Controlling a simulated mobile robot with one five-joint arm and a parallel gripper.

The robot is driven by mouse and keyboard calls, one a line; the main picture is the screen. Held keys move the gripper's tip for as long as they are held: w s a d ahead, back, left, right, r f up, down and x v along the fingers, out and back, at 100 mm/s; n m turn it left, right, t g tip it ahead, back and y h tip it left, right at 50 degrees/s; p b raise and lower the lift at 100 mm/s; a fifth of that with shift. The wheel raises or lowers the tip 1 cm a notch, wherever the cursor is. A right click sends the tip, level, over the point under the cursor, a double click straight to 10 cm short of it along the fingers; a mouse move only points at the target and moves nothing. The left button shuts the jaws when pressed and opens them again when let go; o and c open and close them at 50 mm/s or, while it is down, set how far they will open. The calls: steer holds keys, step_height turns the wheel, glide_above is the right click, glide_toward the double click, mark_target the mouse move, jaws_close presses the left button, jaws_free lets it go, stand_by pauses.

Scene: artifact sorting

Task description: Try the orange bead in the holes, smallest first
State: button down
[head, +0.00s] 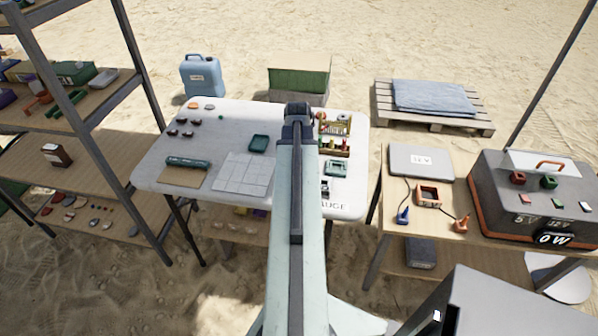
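My arm reaches straight out over the white table (228,125). My gripper (297,112) is at its far end, over the table's back half; its fingers do not show clearly. A small orange piece (194,105) lies at the table's back left, left of my gripper; I cannot tell if it is the bead. A tray of small coloured pieces (335,124) stands just right of my gripper. Lettering ending in "AUGE" (333,206) is at the table's front right, partly behind my arm. A small dark and white item (325,187) is above it. No holes can be made out.
Several dark pieces (181,127) lie at the table's left. A dark green tray (259,144), a pale tiled sheet (244,172), a green roll (188,163) and a green device (336,168) are also there. Shelves (75,155) stand left; a wooden bench (455,238) stands right.

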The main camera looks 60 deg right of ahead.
steer(key=c, duration=0.8)
jaws_free()
steer(key=shift+c, duration=0.2)
step_height(320, 180, up, 6)
steer(key=p, duration=0.6)
steer(key=shift+r, duration=0.1)
